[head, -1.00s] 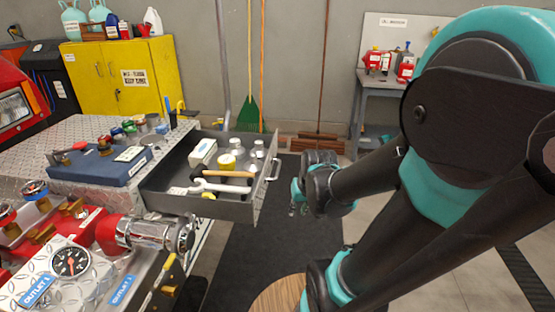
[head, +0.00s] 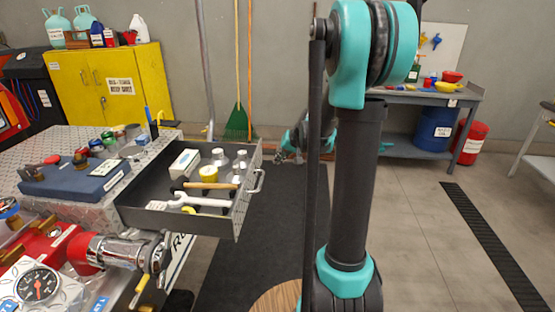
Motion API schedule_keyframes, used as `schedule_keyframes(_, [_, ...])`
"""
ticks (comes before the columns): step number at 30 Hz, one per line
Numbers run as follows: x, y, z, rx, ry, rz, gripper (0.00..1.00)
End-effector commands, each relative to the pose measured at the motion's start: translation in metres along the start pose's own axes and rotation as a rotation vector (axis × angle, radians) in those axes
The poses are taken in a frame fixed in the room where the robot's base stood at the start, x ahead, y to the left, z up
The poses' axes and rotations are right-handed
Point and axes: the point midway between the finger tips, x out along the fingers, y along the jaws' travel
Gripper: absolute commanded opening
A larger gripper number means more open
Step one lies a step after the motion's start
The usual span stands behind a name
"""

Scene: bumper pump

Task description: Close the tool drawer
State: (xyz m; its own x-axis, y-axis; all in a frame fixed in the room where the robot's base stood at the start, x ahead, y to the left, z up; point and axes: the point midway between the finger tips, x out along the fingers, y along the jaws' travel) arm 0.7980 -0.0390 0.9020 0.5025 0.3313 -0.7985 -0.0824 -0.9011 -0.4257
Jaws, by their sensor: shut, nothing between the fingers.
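The grey tool drawer (head: 239,212) stands pulled out at the left of the head view. Its front panel faces right and carries a silver handle (head: 257,181). Inside lie a white wrench (head: 200,202), a hammer with a wooden handle (head: 212,186), a white box (head: 184,163), a yellow roll (head: 208,174) and several metal cups. My gripper (head: 281,157) is shut and empty, to the right of the drawer front and apart from it. My own arm hides part of the wrist behind it.
The diamond-plate bumper (head: 75,145) with a blue case (head: 75,180), a red pump outlet and a gauge (head: 38,285) lies left of the drawer. A dark mat (head: 235,262) covers the floor beside it. A grey workbench (head: 425,98) stands at the back right.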

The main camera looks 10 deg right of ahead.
Motion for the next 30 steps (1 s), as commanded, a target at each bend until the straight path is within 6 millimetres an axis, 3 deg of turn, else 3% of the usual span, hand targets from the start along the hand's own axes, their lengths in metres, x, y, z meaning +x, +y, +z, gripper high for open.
schedule_keyframes(14, [0.075,0.0,0.0,-0.001,0.0,0.0,0.0])
schedule_keyframes(21, [0.088,-0.029,0.0,-0.002,0.0,0.0,0.0])
schedule_keyframes(30, [0.091,-0.035,0.0,0.0,0.0,0.001,0.0])
